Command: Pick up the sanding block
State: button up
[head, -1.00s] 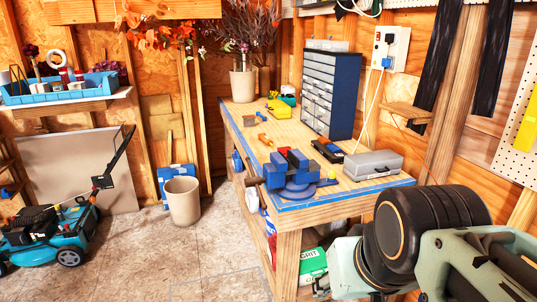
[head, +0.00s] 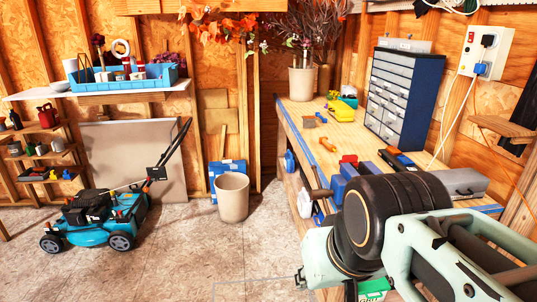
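A small grey-brown block (head: 309,122) lies on the wooden workbench (head: 292,109), near its left edge and toward the back. It may be the sanding block, but it is too small to be sure. An orange-handled tool (head: 327,144) lies in front of it, and a small blue item (head: 321,118) is beside it. My arm fills the lower right and hides much of the bench's front. My gripper's fingers do not show, and nothing of mine touches the block.
A blue vise (head: 338,187) is partly hidden behind my arm. A drawer cabinet (head: 402,100) and a grey case (head: 464,184) stand on the bench. A beige bin (head: 232,197) and a teal mower (head: 88,220) stand on the floor, with open floor in front.

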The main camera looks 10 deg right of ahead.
aim_at(354, 159)
jog(key=i+j+u, duration=0.25)
jog(key=i+u, duration=0.15)
jog(key=i+j+u, duration=0.1)
jog(key=i+u, duration=0.25)
jog(key=i+z, duration=0.3)
jog(key=i, duration=0.2)
jog(key=i+j+z, duration=0.2)
jog(key=i+z, duration=0.15)
jog(key=i, duration=0.15)
jog(key=i+l+z, duration=0.1)
jog(key=z, duration=0.25)
jog(key=i+z, duration=0.5)
jog(key=z, duration=0.2)
